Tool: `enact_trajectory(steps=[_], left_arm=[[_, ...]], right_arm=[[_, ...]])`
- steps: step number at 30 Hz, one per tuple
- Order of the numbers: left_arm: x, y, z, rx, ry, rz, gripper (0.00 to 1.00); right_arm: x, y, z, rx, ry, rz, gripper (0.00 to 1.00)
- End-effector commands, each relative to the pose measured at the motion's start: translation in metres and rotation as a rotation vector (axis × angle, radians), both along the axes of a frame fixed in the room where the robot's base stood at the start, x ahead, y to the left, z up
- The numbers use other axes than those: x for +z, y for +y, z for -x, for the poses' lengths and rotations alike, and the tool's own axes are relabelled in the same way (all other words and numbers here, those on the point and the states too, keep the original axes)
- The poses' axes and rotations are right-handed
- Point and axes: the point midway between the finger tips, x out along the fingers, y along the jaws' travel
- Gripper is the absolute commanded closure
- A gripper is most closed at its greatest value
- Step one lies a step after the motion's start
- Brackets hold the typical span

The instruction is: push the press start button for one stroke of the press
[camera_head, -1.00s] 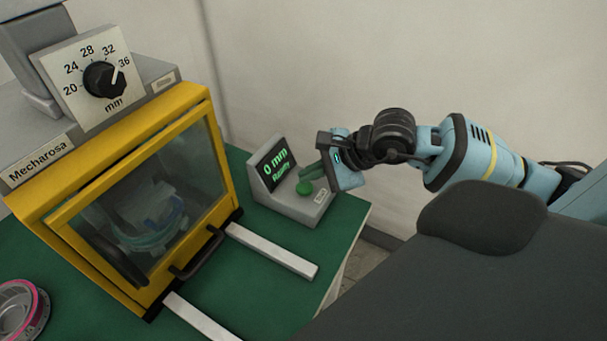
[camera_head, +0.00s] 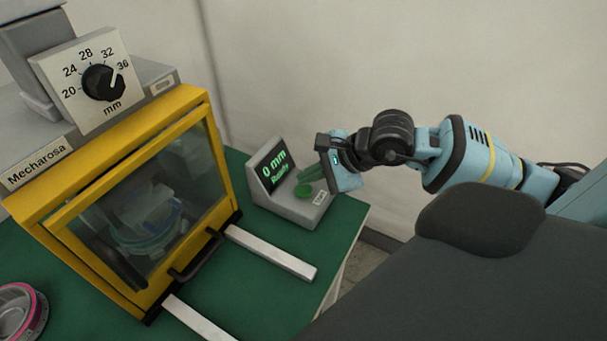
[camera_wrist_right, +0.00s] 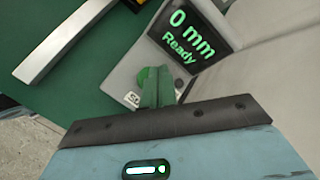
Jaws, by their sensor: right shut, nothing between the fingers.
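The green press start button (camera_head: 303,191) sits on the sloped front of a grey control box (camera_head: 288,209) right of the press. The box's screen (camera_head: 273,163) reads "0 mm Ready". My right gripper (camera_head: 309,174) is shut and empty, its green fingertips right at the button. In the right wrist view the closed fingers (camera_wrist_right: 157,90) overlap the button (camera_wrist_right: 145,77) and hide part of it; I cannot tell for certain whether they touch. The press (camera_head: 148,200) has its yellow-framed clear door closed, with a round part dimly visible inside. My left gripper is out of view.
A dial (camera_head: 103,82) on the press has its pointer near 36 mm. Two pale rails (camera_head: 272,253) extend from the press across the green table (camera_head: 262,309). A pink-rimmed round part (camera_head: 22,312) lies at lower left. A plain wall stands behind the box.

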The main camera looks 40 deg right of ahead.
Motion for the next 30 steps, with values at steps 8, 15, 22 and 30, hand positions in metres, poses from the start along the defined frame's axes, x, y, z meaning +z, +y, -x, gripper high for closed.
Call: enact_trajectory(steps=[8, 15, 22, 30], left_arm=[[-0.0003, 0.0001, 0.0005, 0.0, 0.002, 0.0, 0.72], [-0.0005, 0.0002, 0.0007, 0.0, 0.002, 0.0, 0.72], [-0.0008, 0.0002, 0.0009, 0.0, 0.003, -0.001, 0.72], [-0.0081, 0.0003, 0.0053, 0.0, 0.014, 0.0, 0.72]], right_arm=[[0.0, 0.0, 0.0, 0.0, 0.0, 0.0, 1.0], [0.0, 0.0, 0.0, 0.0, 0.0, 0.0, 1.0], [-0.0002, 0.0, 0.0, 0.0, 0.0, 0.0, 1.0], [-0.007, 0.0001, 0.0002, 0.001, 0.002, 0.0, 1.0]])
